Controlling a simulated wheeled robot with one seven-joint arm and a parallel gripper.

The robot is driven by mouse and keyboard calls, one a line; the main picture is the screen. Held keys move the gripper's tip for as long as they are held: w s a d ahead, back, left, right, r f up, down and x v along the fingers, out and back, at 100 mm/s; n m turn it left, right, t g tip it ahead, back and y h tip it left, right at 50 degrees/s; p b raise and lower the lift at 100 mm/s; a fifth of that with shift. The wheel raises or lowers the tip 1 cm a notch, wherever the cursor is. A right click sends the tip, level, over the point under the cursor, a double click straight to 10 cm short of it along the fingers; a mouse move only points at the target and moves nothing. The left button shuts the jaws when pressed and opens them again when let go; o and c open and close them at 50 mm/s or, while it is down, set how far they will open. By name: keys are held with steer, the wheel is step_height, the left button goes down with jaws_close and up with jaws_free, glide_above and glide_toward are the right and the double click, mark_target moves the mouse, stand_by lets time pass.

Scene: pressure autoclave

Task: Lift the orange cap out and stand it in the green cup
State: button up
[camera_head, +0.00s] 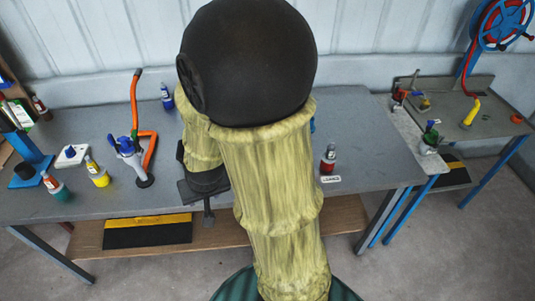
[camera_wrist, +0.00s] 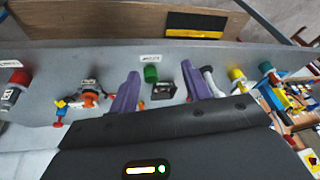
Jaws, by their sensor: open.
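In the wrist view my gripper (camera_wrist: 162,92) has two purple fingers spread wide, with nothing held between them. A green cup (camera_wrist: 150,74) stands on the grey bench beyond the left finger, by a white label. An orange round part (camera_wrist: 90,97), probably the orange cap, sits left of the left finger in a small fixture with grey, red, blue and yellow parts; how it is seated is too small to tell. In the head view my arm hides both of these, and the fingers cannot be made out.
A small black block (camera_wrist: 163,91) shows between the fingers. A red bottle (camera_head: 328,160) stands right of my arm. Yellow (camera_head: 98,175) and green (camera_head: 57,188) containers and an orange bent pipe (camera_head: 149,150) stand to the left. The bench (camera_head: 70,135) has clear patches between them.

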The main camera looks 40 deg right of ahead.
steer(key=w+d+f+m+t+h+b, duration=0.3)
steer(key=w+d+f+m+h+b, duration=0.25)
steer(key=f, duration=0.55)
steer(key=d+f+m+h+b, duration=0.1)
steer(key=d+h+b, duration=0.1)
steer(key=d, duration=0.2)
steer(key=d+f+m+t+h+b, duration=0.1)
steer(key=d+f+h+b, duration=0.1)
steer(key=d+h, duration=0.1)
steer(key=d+f+m+t+h+b, duration=0.1)
steer(key=d+h+b, duration=0.1)
steer(key=d, duration=0.3)
steer(key=shift+d+f+h, duration=0.25)
steer(key=shift+d+h, duration=0.15)
steer(key=shift+h, duration=0.05)
steer(key=shift+s+d+r+t+h, duration=0.15)
steer(key=shift+r+t+h, duration=0.15)
steer(key=shift+t, duration=0.1)
steer(key=shift+s+d+r+h, duration=0.1)
steer(key=shift+r+h, duration=0.2)
